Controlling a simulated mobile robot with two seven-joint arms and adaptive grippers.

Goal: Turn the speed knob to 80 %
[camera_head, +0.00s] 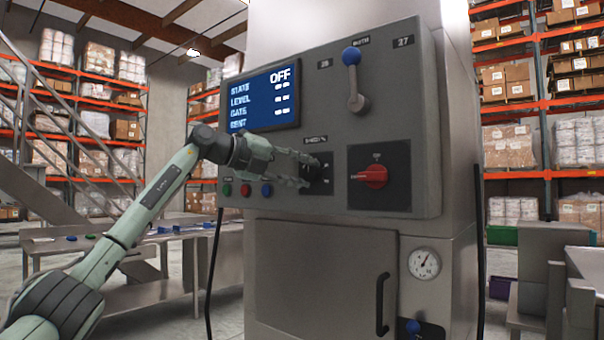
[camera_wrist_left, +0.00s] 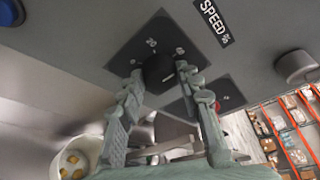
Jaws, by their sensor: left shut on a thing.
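The speed knob (camera_wrist_left: 158,70) is a round black knob on a dark square plate (camera_wrist_left: 128,60) in the left wrist view. A "SPEED %" label (camera_wrist_left: 214,22) sits beside the plate. My left gripper (camera_wrist_left: 160,84) has one finger on each side of the knob and is shut on it. In the head view my left gripper (camera_head: 307,172) reaches in from the left and hides part of the knob (camera_head: 320,175). The knob's pointer and most scale marks are too small or hidden to read. My right gripper is not in view.
A blue display (camera_head: 264,99) on the control panel (camera_head: 415,120) reads "OFF". A red rotary switch (camera_head: 376,177) is right of the knob, and a blue-balled lever (camera_head: 354,80) is above. Several coloured buttons (camera_head: 246,190) lie below left. A pressure gauge (camera_head: 424,263) is lower right.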

